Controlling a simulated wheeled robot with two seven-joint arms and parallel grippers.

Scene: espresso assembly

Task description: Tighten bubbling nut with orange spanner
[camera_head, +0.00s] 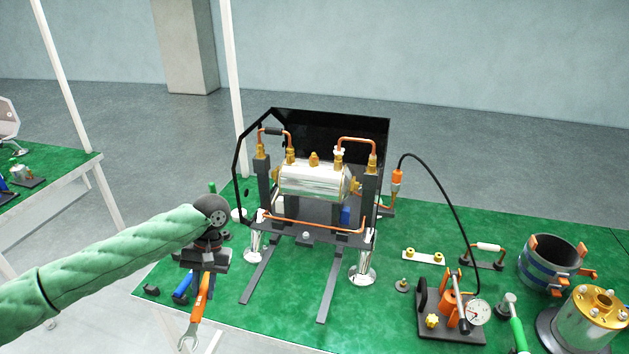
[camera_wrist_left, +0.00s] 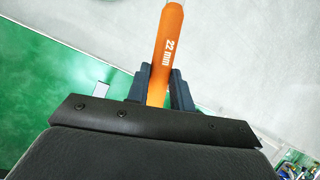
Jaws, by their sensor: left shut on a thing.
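My left gripper (camera_head: 206,262) is shut on the orange spanner (camera_head: 200,298). The spanner hangs down at the table's front left edge, its silver open jaw lowest. In the left wrist view its orange handle (camera_wrist_left: 168,45), marked "22 mm", stands between the dark fingers (camera_wrist_left: 160,88). The espresso frame with its silver boiler (camera_head: 314,181) stands to the right of and beyond the gripper, apart from the spanner. Brass nuts sit on top of the boiler. White bubbles show at the right upper nut (camera_head: 339,152), below a copper pipe. My right gripper is out of view.
Blue-handled tools (camera_head: 184,288) lie near the gripper. A pressure pump with gauge (camera_head: 452,318) stands at front right, its black hose (camera_head: 440,185) arching to an orange fitting. A blue-striped ring (camera_head: 550,262) and a brass-topped cylinder (camera_head: 590,320) stand far right.

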